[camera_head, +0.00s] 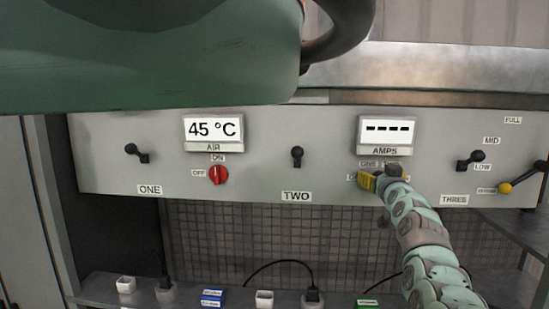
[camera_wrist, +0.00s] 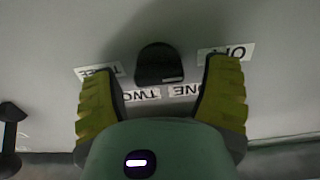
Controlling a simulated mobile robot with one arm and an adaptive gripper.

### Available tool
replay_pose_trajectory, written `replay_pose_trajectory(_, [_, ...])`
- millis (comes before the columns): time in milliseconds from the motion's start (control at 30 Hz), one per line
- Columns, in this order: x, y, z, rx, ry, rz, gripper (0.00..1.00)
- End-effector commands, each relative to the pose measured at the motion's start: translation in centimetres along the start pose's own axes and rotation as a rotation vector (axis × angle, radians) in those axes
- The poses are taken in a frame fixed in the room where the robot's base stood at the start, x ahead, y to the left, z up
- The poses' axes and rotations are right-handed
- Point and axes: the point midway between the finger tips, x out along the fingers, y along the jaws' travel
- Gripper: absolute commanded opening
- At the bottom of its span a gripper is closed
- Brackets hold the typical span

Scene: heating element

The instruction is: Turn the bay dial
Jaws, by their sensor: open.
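The bay dial is a black knob (camera_wrist: 158,66) on the grey panel, ringed by labels reading OFF, ONE, TWO and a partly covered THREE in the wrist view, some of them upside down. My gripper (camera_wrist: 163,76) is open, with one yellow-green finger on each side of the knob and a visible gap to it on both sides. In the head view my gripper (camera_head: 376,182) is at the panel just below the AMPS display (camera_head: 383,131), which reads dashes. There the gripper hides the knob and part of its labels.
A red ON/OFF knob (camera_head: 218,175) sits under the AIR display (camera_head: 212,128) reading 45 °C. Black levers (camera_head: 297,156) stick out along the panel (camera_head: 262,140). A shelf with small blocks (camera_head: 212,298) lies below.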

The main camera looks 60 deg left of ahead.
Motion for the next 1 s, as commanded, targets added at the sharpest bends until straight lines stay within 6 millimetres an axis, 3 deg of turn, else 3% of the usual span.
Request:
replay_pose_trajectory(200, [-0.01,0.10,0.04,0.000,-0.001,0.001,0.79])
replay_pose_trajectory(900, [-0.01,0.04,0.09,0.001,-0.002,0.000,0.08])
replay_pose_trajectory(1000, [-0.01,0.05,0.10,0.003,-0.002,0.000,0.08])
